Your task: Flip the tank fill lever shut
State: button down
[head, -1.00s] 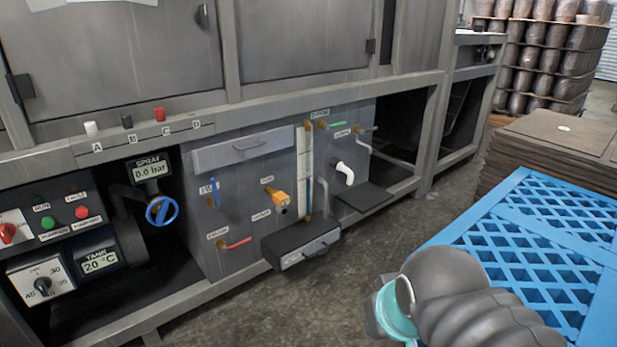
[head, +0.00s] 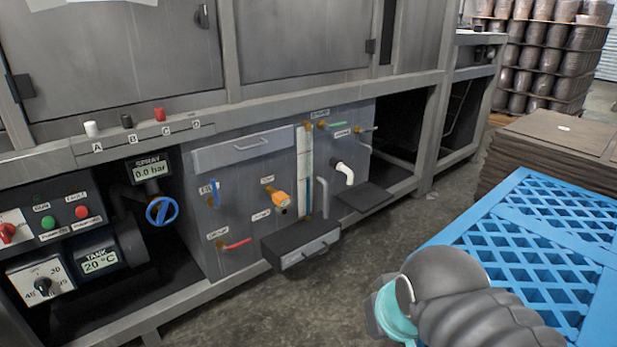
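Several levers sit on the grey panel of the machine in the head view. A blue lever (head: 214,193) at the panel's left stands upright, with a small label beside it that may read "FILL" but is too blurred to be sure. A red lever (head: 238,244) below it lies nearly level, tilted slightly up to the right. A green lever (head: 336,125) at the upper right lies nearly level. A grey-handled lever (head: 367,129) is beside it, also nearly level. My gripper is out of view; only part of my arm shows at the lower right, well away from the panel.
An orange-handled valve (head: 280,198), a sight tube (head: 307,170) and a white elbow pipe (head: 345,171) are on the panel. A dark drawer box (head: 300,243) juts out below. A blue wheel valve (head: 162,210) is left. A blue pallet (head: 520,240) stands right; floor between is clear.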

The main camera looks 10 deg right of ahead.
aim_at(216, 206)
jog(key=z, duration=0.7)
jog(key=k, duration=0.2)
jog(key=u, duration=1.45)
jog(key=i, duration=1.3)
jog(key=z, duration=0.25)
